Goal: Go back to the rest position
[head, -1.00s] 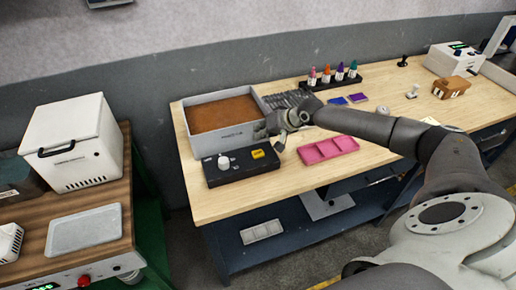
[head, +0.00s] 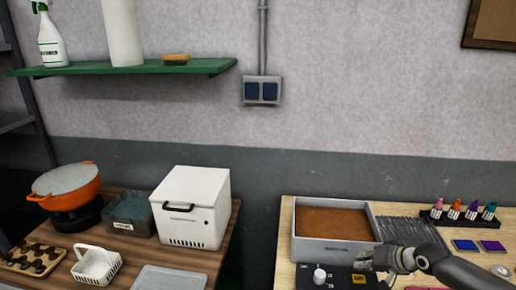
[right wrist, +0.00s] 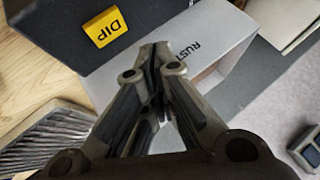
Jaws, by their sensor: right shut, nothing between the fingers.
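My right gripper (head: 366,260) is at the right of the head view, over the workbench, by the front right corner of the grey box with brown filling (head: 333,222). It is above the yellow block (head: 358,279) on the black unit. In the right wrist view my right gripper (right wrist: 155,50) is shut and empty, its fingertips together in front of the grey box wall (right wrist: 190,65). The yellow block marked DIP (right wrist: 103,27) is left of the fingertips. My left gripper is in neither view.
The black unit (head: 310,281) with a white knob is close below the gripper. The ribbed grey rack (head: 405,232) is beside the box. Bottles (head: 472,210) and ink pads (head: 466,245) stand right. A white cooler (head: 190,208) and an orange pot (head: 67,187) are on the left table.

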